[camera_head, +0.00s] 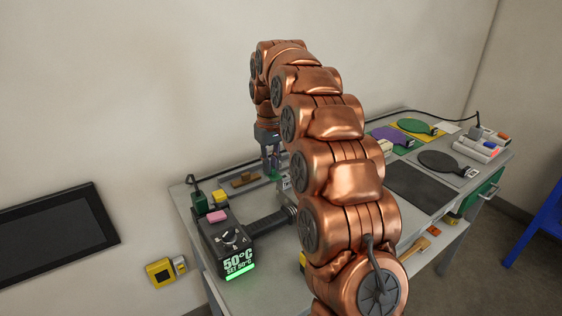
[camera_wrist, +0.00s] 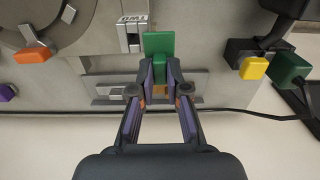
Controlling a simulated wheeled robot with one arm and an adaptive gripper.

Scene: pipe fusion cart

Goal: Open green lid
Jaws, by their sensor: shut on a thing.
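The green lid (camera_wrist: 159,45) is a small green flap at the centre of the wrist view, on a grey plate at the edge of the bench. My gripper (camera_wrist: 159,90) is shut on the lid's near part, with one finger at each side. In the head view my gripper (camera_head: 270,165) points down at the back of the cart top, and a bit of the green lid (camera_head: 274,174) shows at its tips. My arm hides much of the cart's middle. How far the lid is tilted, I cannot tell.
A black heater unit with a 50°C display (camera_head: 238,262) stands at the cart's left front. A yellow block (camera_wrist: 254,68) and a green plug (camera_wrist: 288,70) with a cable sit right of my gripper. A label plate (camera_wrist: 132,32) stands close left of the lid.

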